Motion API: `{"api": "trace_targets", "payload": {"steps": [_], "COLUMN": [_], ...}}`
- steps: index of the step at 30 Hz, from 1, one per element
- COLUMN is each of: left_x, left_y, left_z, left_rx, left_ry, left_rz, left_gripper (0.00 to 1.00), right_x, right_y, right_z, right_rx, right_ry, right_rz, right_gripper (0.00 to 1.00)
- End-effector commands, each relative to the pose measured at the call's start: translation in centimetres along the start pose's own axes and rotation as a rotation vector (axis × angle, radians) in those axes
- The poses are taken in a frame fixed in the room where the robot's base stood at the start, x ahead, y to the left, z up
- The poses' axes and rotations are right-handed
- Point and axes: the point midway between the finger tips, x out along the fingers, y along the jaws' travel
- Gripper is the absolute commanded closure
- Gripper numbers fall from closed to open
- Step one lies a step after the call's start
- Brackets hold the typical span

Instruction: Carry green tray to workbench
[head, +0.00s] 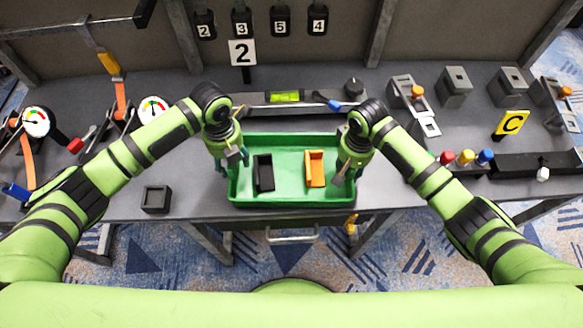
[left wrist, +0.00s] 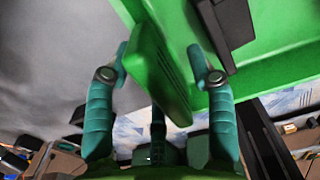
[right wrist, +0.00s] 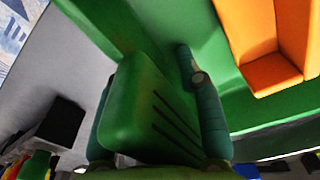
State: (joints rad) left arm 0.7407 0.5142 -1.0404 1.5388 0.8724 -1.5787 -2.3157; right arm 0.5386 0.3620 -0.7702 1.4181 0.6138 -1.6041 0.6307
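The green tray (head: 289,138) lies on the grey workbench (head: 190,180) at its front edge. It holds a small black chair-like piece (head: 265,173) and a small orange one (head: 315,168). My left gripper (head: 229,163) is at the tray's left end. In the left wrist view its open fingers (left wrist: 160,60) stand on either side of a green upright grip (left wrist: 160,70), with a gap visible. My right gripper (head: 347,166) is at the tray's right end. In the right wrist view its open fingers stand astride the other grip (right wrist: 150,115), which partly hides one finger.
A small black open box (head: 156,198) stands left of the tray. Gauges (head: 36,121) and clamps are farther left. A level (head: 285,98) lies behind the tray.

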Motion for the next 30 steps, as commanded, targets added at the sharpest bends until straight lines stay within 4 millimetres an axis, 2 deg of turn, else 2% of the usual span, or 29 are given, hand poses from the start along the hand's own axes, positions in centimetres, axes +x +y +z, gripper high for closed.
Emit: {"api": "trace_targets", "payload": {"steps": [1, 2, 3, 4, 17, 30], "left_x": [0.0, 0.0, 0.0, 0.0, -0.6, -4.7], "left_y": [0.0, 0.0, 0.0, 0.0, 0.1, 0.2], "left_z": [0.0, 0.0, 0.0, 0.0, 0.1, 0.0], "left_rx": [0.000, 0.000, 0.000, 0.000, -0.001, -0.002], "left_ry": [0.000, 0.000, 0.000, 0.000, -0.001, 0.000], "left_rz": [0.000, 0.000, 0.000, 0.000, 0.002, 0.005], "left_gripper": [0.64, 0.76, 0.92, 1.00, 1.00, 1.00], "right_x": [0.0, 0.0, 0.0, 0.0, -0.7, -4.8], "right_y": [0.0, 0.0, 0.0, 0.0, 0.1, 0.1], "right_z": [0.0, 0.0, 0.0, 0.0, -0.1, -0.1], "right_rx": [0.000, 0.000, 0.000, 0.000, 0.001, 0.002], "right_ry": [0.000, 0.000, 0.000, 0.000, 0.002, 0.002], "right_rz": [0.000, 0.000, 0.000, 0.000, 0.000, 0.002], "right_gripper": [0.83, 0.95, 1.00, 1.00, 1.00, 1.00]}}
